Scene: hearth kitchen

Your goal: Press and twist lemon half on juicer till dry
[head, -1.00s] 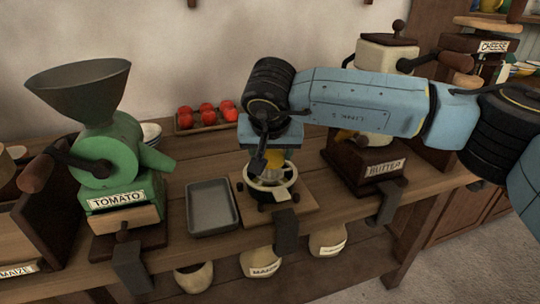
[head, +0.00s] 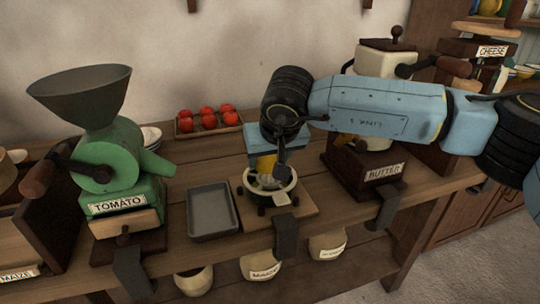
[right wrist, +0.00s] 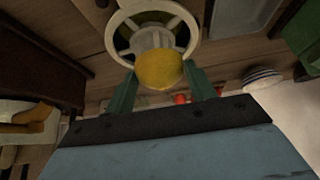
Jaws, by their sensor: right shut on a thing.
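The juicer (head: 290,190) is a pale round ring with a ribbed middle, standing on a wooden board on the bench. It also shows in the right wrist view (right wrist: 124,22). My right gripper (head: 265,165) is over the juicer, and its two green fingers (right wrist: 160,88) are shut on the yellow lemon half (right wrist: 160,69). In the right wrist view the lemon half overlaps the juicer's middle. I cannot tell how firmly it touches. In the head view the wrist and gripper hide most of the lemon. My left gripper is not in view.
A grey tray (head: 211,228) lies left of the juicer. A green tomato mill (head: 122,165) stands further left. A butter mill (head: 362,170) stands close on the right, under my right arm. Red tomatoes (head: 208,119) sit in a tray behind. Dark clamps hang over the bench's front edge.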

